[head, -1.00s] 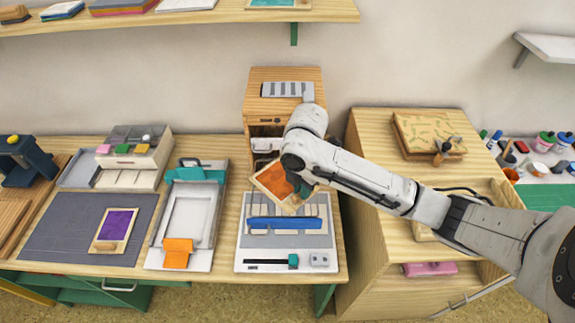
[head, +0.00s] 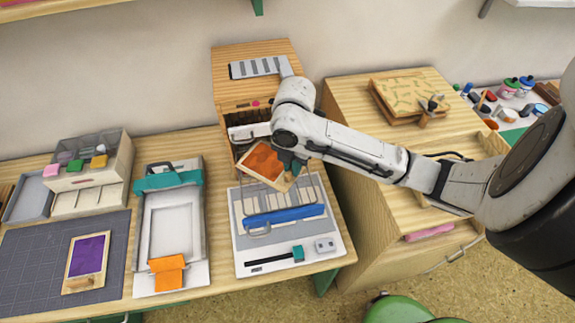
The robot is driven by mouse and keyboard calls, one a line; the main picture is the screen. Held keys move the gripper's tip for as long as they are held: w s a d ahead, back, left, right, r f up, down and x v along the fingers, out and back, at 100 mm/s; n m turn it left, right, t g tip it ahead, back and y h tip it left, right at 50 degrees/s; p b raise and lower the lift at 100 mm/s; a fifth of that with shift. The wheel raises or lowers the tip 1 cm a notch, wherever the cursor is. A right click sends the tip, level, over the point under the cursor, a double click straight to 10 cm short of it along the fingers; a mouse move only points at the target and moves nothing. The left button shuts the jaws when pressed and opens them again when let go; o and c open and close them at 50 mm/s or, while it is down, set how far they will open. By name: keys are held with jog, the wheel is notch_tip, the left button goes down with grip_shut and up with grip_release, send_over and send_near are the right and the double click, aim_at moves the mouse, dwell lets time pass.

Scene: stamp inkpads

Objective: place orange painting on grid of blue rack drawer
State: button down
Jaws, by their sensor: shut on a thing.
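The orange painting (head: 264,163) is a small orange panel in a light wooden frame, held tilted in the air. My gripper (head: 290,170) is shut on its right edge; the fingers are mostly hidden by my wrist. Below the painting is a white and grey board with a grid of pale slots (head: 310,188) and a blue bar (head: 284,216) across it. Just behind the painting stands a wooden cabinet (head: 224,82) with a dark slotted opening and a white drawer front (head: 242,131). I cannot tell whether the blue bar belongs to the rack drawer.
A white tray with teal and orange clamps (head: 203,235) lies left of the board. A purple painting (head: 87,255) lies on the dark mat (head: 30,258). A wooden chest (head: 345,95) stands at right, and a green stool (head: 395,310) below it.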

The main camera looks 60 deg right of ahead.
jog(key=shift+f, duration=0.2)
jog(key=c, duration=1.1)
grip_release()
jog(key=shift+r, duration=0.2)
notch_tip(320, 180, up, 12)
jog(key=shift+r, duration=0.1)
